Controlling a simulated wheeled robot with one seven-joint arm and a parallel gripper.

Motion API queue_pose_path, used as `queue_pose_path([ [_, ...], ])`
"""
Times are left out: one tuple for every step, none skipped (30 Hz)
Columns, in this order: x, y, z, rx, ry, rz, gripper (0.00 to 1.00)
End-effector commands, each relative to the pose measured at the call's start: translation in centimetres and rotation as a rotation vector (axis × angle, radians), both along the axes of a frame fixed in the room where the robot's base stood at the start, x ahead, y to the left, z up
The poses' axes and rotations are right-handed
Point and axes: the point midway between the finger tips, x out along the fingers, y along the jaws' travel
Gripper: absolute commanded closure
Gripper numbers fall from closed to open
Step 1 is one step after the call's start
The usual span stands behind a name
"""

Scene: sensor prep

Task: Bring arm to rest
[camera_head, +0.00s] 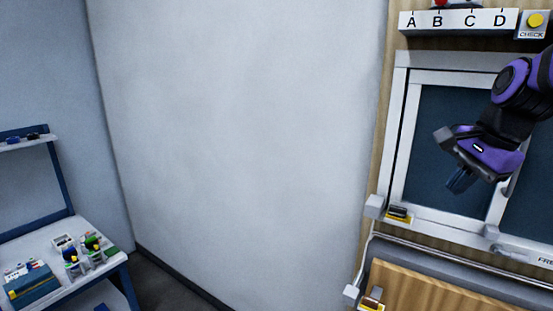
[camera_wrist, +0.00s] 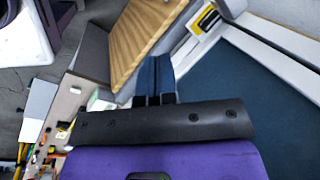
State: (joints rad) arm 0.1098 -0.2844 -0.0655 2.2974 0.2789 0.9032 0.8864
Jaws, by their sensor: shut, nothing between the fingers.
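My arm, purple and black, reaches in from the right edge in the head view. My gripper (camera_head: 459,182) points down and to the left in front of the dark window pane, with its blue fingers together and empty. In the wrist view my gripper (camera_wrist: 154,65) shows its two blue fingers side by side, with nothing between them. Nothing is seen touching the fingers in either view.
A white-framed window (camera_head: 400,140) stands behind my arm, with a wooden panel (camera_head: 450,292) below it. A panel lettered A to D (camera_head: 458,21) and a CHECK button (camera_head: 535,20) are above. A workbench (camera_head: 103,268) with small items stands at lower left. The middle wall is bare.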

Motion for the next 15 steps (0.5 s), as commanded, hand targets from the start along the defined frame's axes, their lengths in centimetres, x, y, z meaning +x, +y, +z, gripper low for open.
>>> queue_pose_path([
  [-1.5, 0.5, 0.6, -0.042, -0.035, 0.092, 1.00],
  [-2.3, 0.7, 0.8, -0.071, -0.054, 0.151, 1.00],
  [-3.4, 1.0, 1.1, -0.110, -0.078, 0.230, 1.00],
  [-4.2, 1.3, 1.2, -0.140, -0.095, 0.290, 1.00],
  [-5.0, 1.5, 1.4, -0.169, -0.113, 0.349, 1.00],
  [-6.1, 1.7, 1.5, -0.211, -0.134, 0.427, 1.00],
  [-6.8, 1.8, 1.6, -0.242, -0.151, 0.486, 1.00],
  [-7.6, 2.0, 1.7, -0.274, -0.165, 0.545, 1.00],
  [-8.6, 2.1, 1.8, -0.317, -0.185, 0.621, 1.00],
  [-9.4, 2.2, 1.8, -0.348, -0.198, 0.675, 1.00],
  [-10.0, 2.3, 1.8, -0.379, -0.211, 0.728, 1.00],
  [-10.9, 2.4, 1.8, -0.418, -0.226, 0.794, 1.00],
  [-11.5, 2.5, 1.7, -0.446, -0.236, 0.841, 1.00],
  [-12.0, 2.5, 1.7, -0.472, -0.243, 0.883, 1.00],
  [-12.6, 2.5, 1.6, -0.502, -0.253, 0.933, 1.00],
])
